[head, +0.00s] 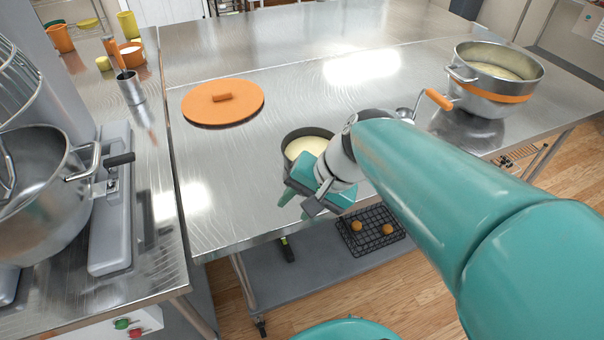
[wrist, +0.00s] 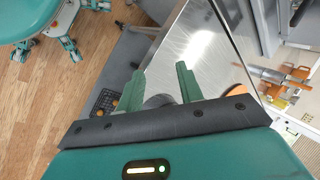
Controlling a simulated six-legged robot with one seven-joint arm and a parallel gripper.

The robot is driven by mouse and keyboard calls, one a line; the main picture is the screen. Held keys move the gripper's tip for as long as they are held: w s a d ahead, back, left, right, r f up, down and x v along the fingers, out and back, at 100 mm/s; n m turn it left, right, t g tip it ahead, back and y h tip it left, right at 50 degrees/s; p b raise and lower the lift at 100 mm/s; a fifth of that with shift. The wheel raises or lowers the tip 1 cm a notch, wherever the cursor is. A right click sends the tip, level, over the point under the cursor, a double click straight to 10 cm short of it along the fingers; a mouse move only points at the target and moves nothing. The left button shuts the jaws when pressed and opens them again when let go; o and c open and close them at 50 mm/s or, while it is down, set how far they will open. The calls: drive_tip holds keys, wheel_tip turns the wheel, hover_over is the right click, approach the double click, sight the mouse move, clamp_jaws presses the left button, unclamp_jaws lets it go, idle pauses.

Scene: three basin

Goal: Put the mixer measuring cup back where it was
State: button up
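No item is clearly marked as the mixer measuring cup. A dark round container (head: 290,151) with pale cream contents stands on the steel table, just behind my gripper (head: 297,203) and partly hidden by it. A small metal scoop or ladle with an orange handle (head: 438,98) is beside the large pot, partly hidden by my arm. My gripper points down over the table's front edge. In the wrist view its two teal fingers (wrist: 159,82) stand apart, with nothing visibly clamped between them.
A large steel pot (head: 490,102) with an orange band stands at right. An orange lid (head: 205,110) lies at left on the table. A mixer with a steel bowl (head: 35,205) and a metal utensil cup (head: 131,92) are on the left counter. A black wire basket (head: 352,238) sits below.

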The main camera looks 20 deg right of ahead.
drive_tip(key=shift+s+d+r+n+t+h, duration=0.3)
drive_tip(key=shift+s+r+n+h, duration=0.5)
drive_tip(key=shift+n, duration=0.4)
drive_tip(key=shift+s+d+r+n+t+h, duration=0.25)
drive_tip(key=shift+s+r+n+t+h, duration=0.3)
drive_tip(key=shift+n+h, duration=0.5)
drive_tip(key=shift+s+d+r+n+t+h, duration=0.25)
drive_tip(key=shift+s+r+n+h, duration=0.4)
drive_tip(key=shift+n, duration=0.7)
drive_tip(key=shift+r, duration=0.1)
